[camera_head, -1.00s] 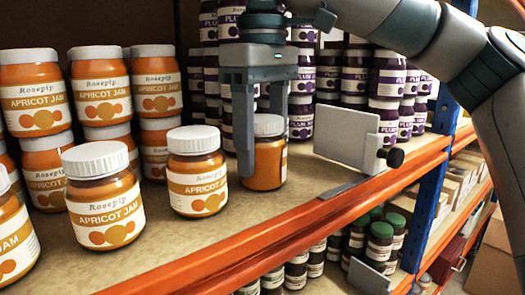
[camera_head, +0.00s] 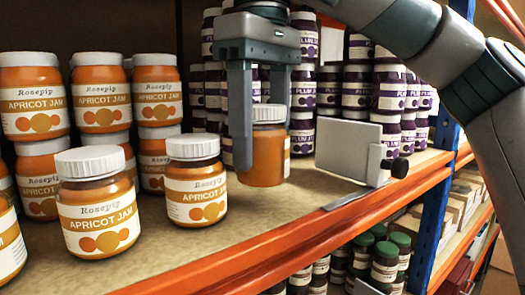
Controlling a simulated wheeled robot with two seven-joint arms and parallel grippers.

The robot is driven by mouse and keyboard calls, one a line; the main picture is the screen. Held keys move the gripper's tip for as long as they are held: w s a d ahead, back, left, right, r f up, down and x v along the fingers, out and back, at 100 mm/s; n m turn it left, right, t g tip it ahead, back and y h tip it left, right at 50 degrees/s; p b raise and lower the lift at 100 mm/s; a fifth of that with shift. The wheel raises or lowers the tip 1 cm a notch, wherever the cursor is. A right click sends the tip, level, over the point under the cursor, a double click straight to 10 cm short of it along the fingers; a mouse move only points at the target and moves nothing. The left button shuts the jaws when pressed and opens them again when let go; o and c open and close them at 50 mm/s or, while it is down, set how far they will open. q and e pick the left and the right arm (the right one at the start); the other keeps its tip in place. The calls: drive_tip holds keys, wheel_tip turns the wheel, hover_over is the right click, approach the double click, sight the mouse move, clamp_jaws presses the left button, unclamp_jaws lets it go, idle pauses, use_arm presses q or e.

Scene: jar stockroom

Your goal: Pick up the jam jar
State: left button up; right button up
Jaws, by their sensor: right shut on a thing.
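An apricot jam jar (camera_head: 266,152) with a white lid and orange contents is between the fingers of my right gripper (camera_head: 263,148). The gripper comes from above and is shut on the jar, one finger at its left side and the other partly hidden behind it. The jar is upright and appears to be slightly above the shelf board (camera_head: 255,215). Its label faces mostly away to the right. My left gripper is not in view.
Close on the left stand more apricot jam jars (camera_head: 195,185), some stacked. Plum jam jars (camera_head: 303,90) are stacked behind. A grey divider plate (camera_head: 345,150) stands to the right. An orange beam (camera_head: 290,240) edges the shelf; green-lidded jars (camera_head: 386,262) sit below.

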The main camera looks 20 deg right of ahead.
drive_tip(key=s+a+b, duration=0.2)
drive_tip(key=s, duration=0.5)
drive_tip(key=s+a+b, duration=0.3)
drive_tip(key=s, duration=0.4)
